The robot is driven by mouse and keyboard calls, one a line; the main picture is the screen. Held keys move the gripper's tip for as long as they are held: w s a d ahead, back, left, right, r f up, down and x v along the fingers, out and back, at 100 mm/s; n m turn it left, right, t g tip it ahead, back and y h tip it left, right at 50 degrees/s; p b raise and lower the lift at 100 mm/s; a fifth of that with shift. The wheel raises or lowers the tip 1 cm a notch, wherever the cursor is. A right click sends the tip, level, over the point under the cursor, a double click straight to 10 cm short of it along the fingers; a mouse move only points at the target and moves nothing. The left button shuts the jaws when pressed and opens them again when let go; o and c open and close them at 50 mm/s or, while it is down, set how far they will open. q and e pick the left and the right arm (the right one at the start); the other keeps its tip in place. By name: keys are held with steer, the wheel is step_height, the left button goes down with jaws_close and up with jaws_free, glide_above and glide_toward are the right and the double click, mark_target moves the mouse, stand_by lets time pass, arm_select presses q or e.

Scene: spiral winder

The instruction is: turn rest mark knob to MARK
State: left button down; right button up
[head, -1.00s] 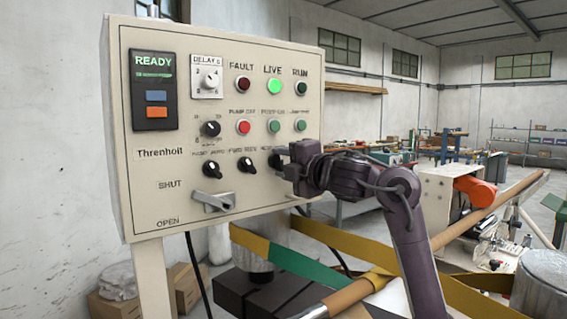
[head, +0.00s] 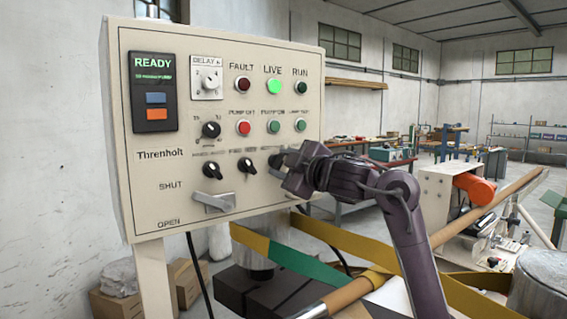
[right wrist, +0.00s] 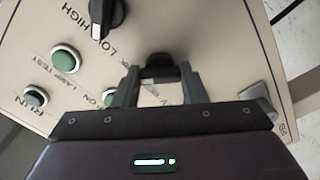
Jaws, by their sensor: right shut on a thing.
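The control panel (head: 170,215) fills the left of the head view. My right gripper (head: 282,167) is at the right part of its lower knob row and hides the knob there. In the right wrist view, my right gripper (right wrist: 157,77) is shut on a small black knob (right wrist: 158,62), with part of a label ending in "RK" beside it. I take this as the rest mark knob; its pointer direction cannot be read. My left gripper is not in view.
A LOW/HIGH knob (right wrist: 108,15) sits close beside the held one. The green lamp test button (right wrist: 65,57) is near too. The fwd/rev knob (head: 247,164) and a grey lever (head: 213,202) lie to the left. A yellow and green band (head: 290,262) runs below.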

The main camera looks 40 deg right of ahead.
steer(key=shift+f, duration=0.1)
stand_by(0.3)
steer(key=o, duration=1)
steer(key=s+b, duration=0.2)
steer(key=s, duration=0.5)
steer(key=shift+s+a+b, duration=0.35)
steer(key=shift+a+b, duration=0.05)
steer(key=shift+a, duration=0.05)
